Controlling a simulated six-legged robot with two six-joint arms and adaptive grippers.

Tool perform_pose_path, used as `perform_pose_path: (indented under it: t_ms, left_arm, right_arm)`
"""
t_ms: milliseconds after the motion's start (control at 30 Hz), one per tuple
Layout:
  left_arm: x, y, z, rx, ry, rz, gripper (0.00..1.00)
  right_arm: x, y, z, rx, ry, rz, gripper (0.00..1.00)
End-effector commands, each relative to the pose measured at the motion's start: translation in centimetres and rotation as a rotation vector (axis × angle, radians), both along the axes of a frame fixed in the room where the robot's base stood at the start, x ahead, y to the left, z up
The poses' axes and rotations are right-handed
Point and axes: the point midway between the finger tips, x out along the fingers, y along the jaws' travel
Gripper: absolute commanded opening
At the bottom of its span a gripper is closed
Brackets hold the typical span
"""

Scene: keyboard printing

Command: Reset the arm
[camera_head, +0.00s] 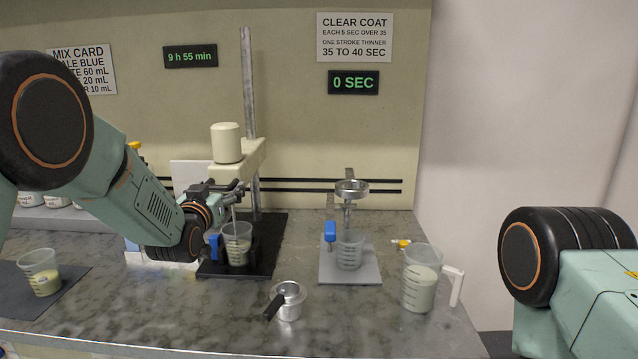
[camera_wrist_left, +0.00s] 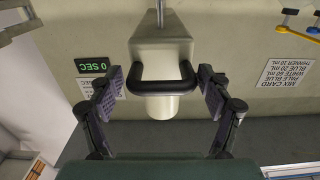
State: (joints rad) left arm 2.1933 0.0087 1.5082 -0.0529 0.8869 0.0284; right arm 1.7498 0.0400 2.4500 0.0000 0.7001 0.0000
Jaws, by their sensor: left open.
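My left gripper (camera_head: 228,190) reaches in from the left to the front of the mixer stand. In the left wrist view its two padded fingers (camera_wrist_left: 159,92) are spread apart. A black handle (camera_wrist_left: 163,84) on the pale mixer head (camera_wrist_left: 161,52) shows between them, and the fingers appear clear of it. The mixer head (camera_head: 240,160) also shows in the head view, with a cream cylinder on top. A clear cup (camera_head: 237,252) stands below it on a black base. My right arm is at the right edge, but its gripper is out of view.
A graduated cup (camera_head: 349,252) stands on a grey plate under a metal ring. A jug with pale liquid (camera_head: 421,280) is right of it. A metal cup with a black handle (camera_head: 288,300) is near the front. Another cup (camera_head: 42,280) is at left.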

Motion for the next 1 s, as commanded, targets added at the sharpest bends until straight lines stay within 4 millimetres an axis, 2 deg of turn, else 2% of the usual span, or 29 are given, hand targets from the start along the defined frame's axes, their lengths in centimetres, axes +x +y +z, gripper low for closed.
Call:
perform_pose_path:
  t_ms: [100,1000]
  left_arm:
    - [-0.1,0.0,2.2,0.0,-0.001,0.0,0.78]
    - [-0.1,0.0,14.1,0.0,-0.001,0.0,0.78]
  right_arm:
    - [0.0,0.0,1.4,0.0,0.0,0.0,0.4]
    - [0.0,0.0,8.7,0.0,0.0,0.0,0.4]
